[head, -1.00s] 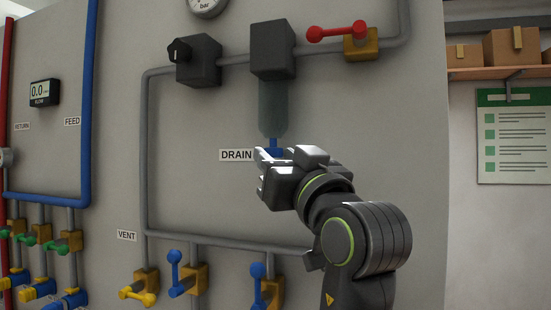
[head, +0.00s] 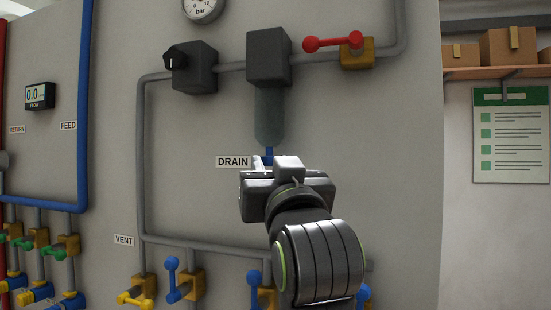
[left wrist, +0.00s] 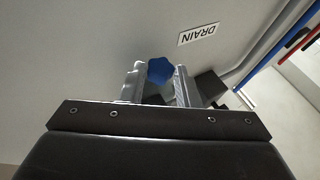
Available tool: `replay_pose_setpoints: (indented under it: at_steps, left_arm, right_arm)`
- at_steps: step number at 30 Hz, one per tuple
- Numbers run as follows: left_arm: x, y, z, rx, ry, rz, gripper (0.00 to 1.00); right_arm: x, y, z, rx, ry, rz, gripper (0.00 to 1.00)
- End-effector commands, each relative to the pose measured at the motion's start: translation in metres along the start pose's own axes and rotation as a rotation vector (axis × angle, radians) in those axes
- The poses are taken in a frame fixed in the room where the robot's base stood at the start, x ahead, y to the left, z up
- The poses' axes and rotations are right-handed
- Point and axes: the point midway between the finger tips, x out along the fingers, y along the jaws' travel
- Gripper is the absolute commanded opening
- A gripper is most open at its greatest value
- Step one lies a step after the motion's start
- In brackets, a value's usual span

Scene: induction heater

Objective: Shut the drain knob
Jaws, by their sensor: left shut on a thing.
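The drain knob is a small blue lobed knob below the grey-green filter bowl (head: 269,118), beside the DRAIN label (head: 233,162). In the left wrist view the blue knob (left wrist: 160,70) sits between the two metal fingertips. My left gripper (head: 266,164) is at the knob from below and hides most of it in the head view; only a bit of blue (head: 269,153) shows above the fingers. The left wrist view shows my left gripper (left wrist: 158,84) shut on the knob. My right gripper is in neither view.
A red-handled valve (head: 333,44) and a black regulator knob (head: 176,57) are above on the grey pipe. Blue levers (head: 172,272) and a yellow lever (head: 135,297) are on the lower pipe. The panel left of the DRAIN label is clear.

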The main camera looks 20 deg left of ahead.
Motion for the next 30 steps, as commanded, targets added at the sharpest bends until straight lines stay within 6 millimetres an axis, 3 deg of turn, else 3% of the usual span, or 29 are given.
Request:
replay_pose_setpoints:
  at_steps: [1,15,30]
  left_arm:
    - [0.003,-0.003,-0.004,-0.017,-0.001,0.036,0.06]
    - [0.005,-0.01,-0.003,-0.15,-0.003,0.372,0.06]
    - [0.004,-0.012,0.001,-0.213,-0.002,0.517,0.06]
  right_arm:
    - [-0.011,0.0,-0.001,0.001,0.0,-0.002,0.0]
    - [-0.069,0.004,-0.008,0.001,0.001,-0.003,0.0]
    - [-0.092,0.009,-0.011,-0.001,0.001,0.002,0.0]
